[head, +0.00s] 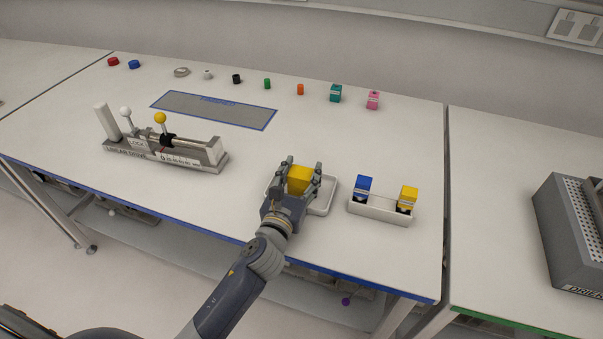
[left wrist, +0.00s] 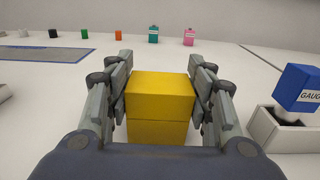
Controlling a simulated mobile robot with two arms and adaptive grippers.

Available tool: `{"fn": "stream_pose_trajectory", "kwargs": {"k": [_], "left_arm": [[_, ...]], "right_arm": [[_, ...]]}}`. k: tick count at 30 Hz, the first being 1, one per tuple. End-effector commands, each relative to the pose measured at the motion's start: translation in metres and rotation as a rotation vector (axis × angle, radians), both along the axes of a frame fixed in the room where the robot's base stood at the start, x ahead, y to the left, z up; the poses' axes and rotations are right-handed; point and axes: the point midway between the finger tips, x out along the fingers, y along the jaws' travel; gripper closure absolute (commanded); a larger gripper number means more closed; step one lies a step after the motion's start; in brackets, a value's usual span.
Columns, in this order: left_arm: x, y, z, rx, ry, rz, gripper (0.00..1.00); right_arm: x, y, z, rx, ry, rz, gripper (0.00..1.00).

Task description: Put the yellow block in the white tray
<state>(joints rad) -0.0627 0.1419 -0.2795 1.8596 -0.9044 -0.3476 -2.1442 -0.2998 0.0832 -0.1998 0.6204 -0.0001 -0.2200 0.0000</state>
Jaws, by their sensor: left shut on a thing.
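The yellow block (head: 300,179) sits between the fingers of my left gripper (head: 304,178), which is shut on it. It also shows in the left wrist view (left wrist: 160,105), with a finger against each side. The white tray (head: 327,203) lies under and around the gripper in the head view, partly hidden by it. The block is over the tray; I cannot tell whether it touches the tray floor. My right gripper is not in view.
Right of the tray stands a white holder (head: 381,211) with a blue block (head: 364,185) and another yellow piece (head: 408,196). A linear drive device (head: 165,150) stands left. Several small items line the table's back, behind a grey marked area (head: 214,109).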

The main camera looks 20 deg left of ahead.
Motion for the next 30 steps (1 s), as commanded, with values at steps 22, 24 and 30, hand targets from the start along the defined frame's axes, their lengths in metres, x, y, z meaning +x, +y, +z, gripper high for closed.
{"fn": "stream_pose_trajectory", "kwargs": {"k": [22,24,30], "left_arm": [[-0.013,0.0,-0.001,-0.001,0.002,-0.001,0.31],[-0.025,0.0,0.0,0.0,0.002,-0.001,0.31],[-0.064,0.001,-0.001,0.0,0.003,-0.001,0.31]], "right_arm": [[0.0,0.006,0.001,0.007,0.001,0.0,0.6],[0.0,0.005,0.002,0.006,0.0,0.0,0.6],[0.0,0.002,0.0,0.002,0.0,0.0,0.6]]}}
